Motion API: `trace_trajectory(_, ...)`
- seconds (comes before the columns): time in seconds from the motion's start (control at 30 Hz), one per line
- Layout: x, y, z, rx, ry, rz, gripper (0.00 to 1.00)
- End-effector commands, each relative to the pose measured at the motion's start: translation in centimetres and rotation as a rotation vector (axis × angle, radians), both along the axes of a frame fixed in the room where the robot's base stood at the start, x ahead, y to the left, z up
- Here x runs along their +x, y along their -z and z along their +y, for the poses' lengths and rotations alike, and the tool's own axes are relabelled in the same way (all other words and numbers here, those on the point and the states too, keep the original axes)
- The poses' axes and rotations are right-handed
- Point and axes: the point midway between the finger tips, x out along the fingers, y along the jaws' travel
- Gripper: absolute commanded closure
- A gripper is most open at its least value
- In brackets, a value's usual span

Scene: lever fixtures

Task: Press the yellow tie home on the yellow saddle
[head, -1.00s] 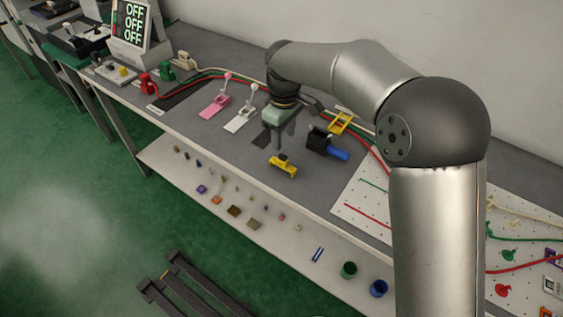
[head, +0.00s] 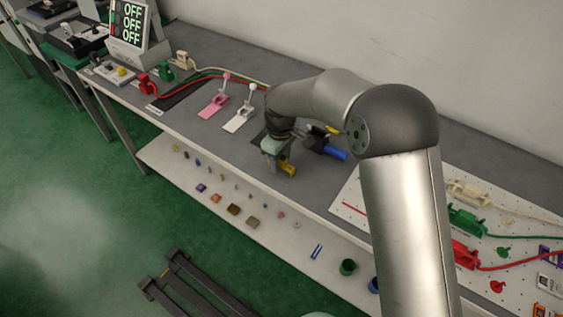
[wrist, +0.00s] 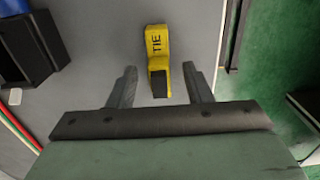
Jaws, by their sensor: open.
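The yellow tie (wrist: 157,45), marked TIE, lies on the grey bench in the wrist view, with a dark patch at its near end. It shows in the head view as a yellow piece (head: 288,168) near the bench's front edge, partly covered by my gripper (head: 273,163). In the wrist view my gripper (wrist: 159,68) is open, one finger on each side of the tie's near end, with gaps showing on both sides. Another yellow part (head: 333,130) shows behind my arm, mostly hidden. I cannot tell whether it is the yellow saddle.
A black holder with a blue cylinder (head: 333,152) stands just right of my gripper. A white lever (head: 243,112) and a pink lever (head: 217,103) stand to the left. The bench's front edge is close to the tie, with a lower shelf (head: 180,185) below.

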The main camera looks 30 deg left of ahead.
Motion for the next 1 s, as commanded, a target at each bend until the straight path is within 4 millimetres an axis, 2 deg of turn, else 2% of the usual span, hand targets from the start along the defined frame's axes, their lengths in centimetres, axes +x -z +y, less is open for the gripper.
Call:
trace_trajectory(0.03, 0.0, 0.0, 0.0, 0.0, 0.0, 0.0, 0.55)
trace_trajectory(0.2, 0.0, 0.0, 0.0, 0.0, 0.0, 0.0, 1.0)
trace_trajectory(0.53, 0.0, -0.2, 0.0, 0.001, 0.0, 0.0, 1.0)
trace_trajectory(0.67, 0.1, -0.9, 0.1, 0.003, 0.0, -0.002, 1.0)
trace_trajectory(0.83, 0.0, -3.2, 0.1, 0.003, -0.001, -0.002, 1.0)
trace_trajectory(1.0, -1.2, -6.8, -2.8, 0.003, 0.002, -0.005, 1.0)
